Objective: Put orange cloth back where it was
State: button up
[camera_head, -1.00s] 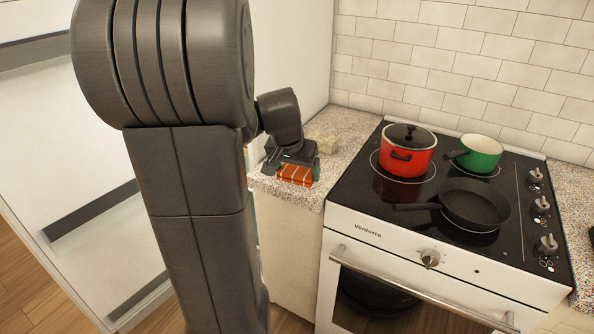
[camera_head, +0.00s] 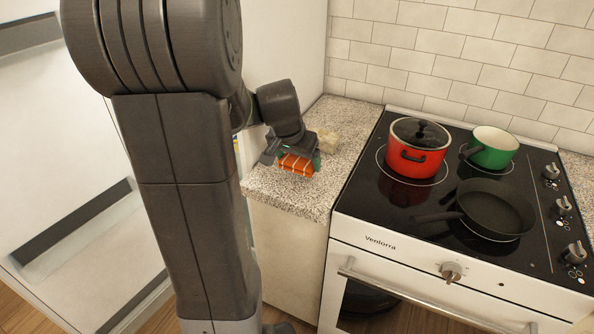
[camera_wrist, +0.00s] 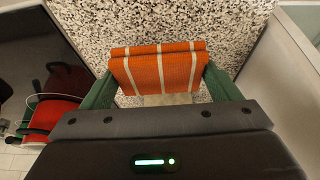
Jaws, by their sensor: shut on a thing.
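The orange cloth (camera_head: 297,164) is folded and has pale stripes. In the wrist view the cloth (camera_wrist: 158,70) sits between the two green fingers of my gripper (camera_wrist: 156,80). My gripper (camera_head: 296,160) is shut on it, over the speckled counter (camera_head: 290,198) to the left of the stove. I cannot tell whether the cloth touches the counter or hangs just above it.
A pale yellowish block (camera_head: 327,140) lies on the counter behind the gripper. The stove (camera_head: 400,215) holds a red lidded pot (camera_head: 413,158), a green pan (camera_head: 494,150) and a black frying pan (camera_head: 494,210). The counter's front strip is bare. A white wall bounds its left.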

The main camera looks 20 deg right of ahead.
aim_at(297, 169)
jog(key=shift+f, duration=2)
jog(key=shift+f, duration=0.15)
jog(key=o, duration=0.8)
jog(key=shift+o, duration=0.2)
jog(key=shift+r, duration=0.35)
jog(key=v, duration=1.1)
jog(key=shift+s+a+r, duration=0.2)
jog(key=shift+r, duration=0.1)
